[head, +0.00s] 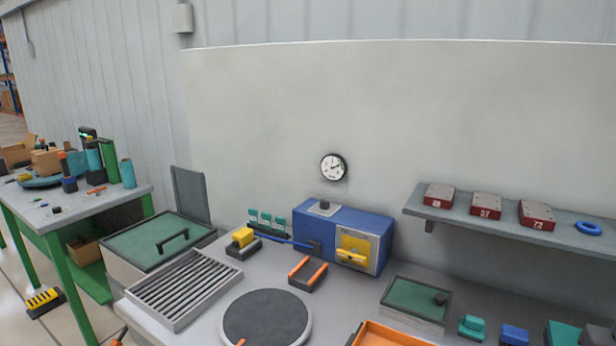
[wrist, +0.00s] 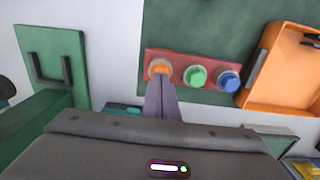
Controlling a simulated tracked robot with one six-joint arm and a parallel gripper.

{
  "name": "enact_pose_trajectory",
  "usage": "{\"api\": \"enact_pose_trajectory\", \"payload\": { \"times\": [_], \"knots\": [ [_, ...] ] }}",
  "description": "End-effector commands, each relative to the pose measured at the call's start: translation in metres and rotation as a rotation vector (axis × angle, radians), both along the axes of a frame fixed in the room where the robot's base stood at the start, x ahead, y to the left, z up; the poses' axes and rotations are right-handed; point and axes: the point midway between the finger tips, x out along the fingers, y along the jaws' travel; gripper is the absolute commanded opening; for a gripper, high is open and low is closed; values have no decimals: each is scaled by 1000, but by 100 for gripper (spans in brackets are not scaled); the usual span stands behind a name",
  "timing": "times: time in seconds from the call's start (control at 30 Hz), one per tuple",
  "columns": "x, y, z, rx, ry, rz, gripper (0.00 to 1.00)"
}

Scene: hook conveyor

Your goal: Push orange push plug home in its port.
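In the wrist view, the orange push plug (wrist: 158,68) sits in a pale ring at the left end of a red port strip (wrist: 178,61). My gripper (wrist: 161,82) points at it from below in the picture. Its two purple fingers are together, with nothing seen between them. The fingertips overlap the plug's lower edge in the picture; I cannot tell whether they touch it. How deep the plug sits is not clear. The head view does not show my gripper or the plug.
A green plug (wrist: 196,75) and a blue plug (wrist: 228,80) sit beside the orange one. An orange tray (wrist: 250,98) is close on the right. The head view shows a cluttered bench (head: 205,325).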

Motion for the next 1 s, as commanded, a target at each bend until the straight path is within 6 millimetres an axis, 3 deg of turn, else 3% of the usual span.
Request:
{"api": "enact_pose_trajectory", "payload": {
  "times": [1.0],
  "knots": [
    [1, 0, -14, 1, 1, 1, 0]
  ]
}}
